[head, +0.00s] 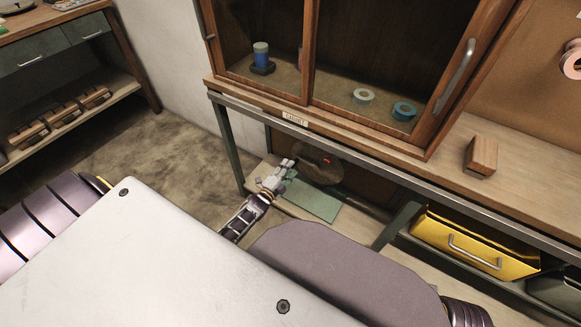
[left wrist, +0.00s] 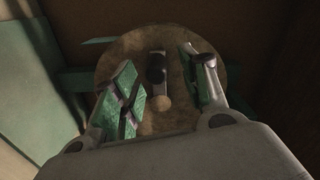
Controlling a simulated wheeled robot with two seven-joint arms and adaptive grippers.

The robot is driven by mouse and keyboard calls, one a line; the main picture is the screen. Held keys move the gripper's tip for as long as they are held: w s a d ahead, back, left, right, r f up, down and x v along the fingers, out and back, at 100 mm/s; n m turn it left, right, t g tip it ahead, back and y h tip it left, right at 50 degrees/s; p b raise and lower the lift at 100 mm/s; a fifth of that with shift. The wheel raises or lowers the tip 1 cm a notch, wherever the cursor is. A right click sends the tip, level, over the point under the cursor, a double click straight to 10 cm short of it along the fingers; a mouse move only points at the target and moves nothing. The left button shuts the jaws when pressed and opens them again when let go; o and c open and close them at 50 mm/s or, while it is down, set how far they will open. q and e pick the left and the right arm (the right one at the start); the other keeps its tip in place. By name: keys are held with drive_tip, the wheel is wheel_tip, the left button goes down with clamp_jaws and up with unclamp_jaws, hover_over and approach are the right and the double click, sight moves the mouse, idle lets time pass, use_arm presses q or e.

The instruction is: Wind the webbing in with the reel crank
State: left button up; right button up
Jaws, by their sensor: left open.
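The reel is a round brown disc (head: 322,168) under the cabinet, with a small red spot (head: 327,161) on its face. My left gripper (head: 287,166) is open in front of the reel. In the left wrist view its fingers (left wrist: 165,75) stand to either side of the crank, with nothing gripped. I cannot make out the webbing for sure. My right gripper is not in view.
A flat green piece (head: 315,204) lies on the low shelf below the reel. The bench edge (head: 345,145) runs above my left gripper. A yellow drawer bin (head: 470,238) is at right. A wooden block (head: 481,156) rests on the bench beside the cabinet.

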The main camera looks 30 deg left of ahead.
use_arm(q)
drive_tip(key=s, duration=0.8)
drive_tip(key=shift+s+a, duration=0.2)
drive_tip(key=shift+s, duration=0.1)
idle(0.3)
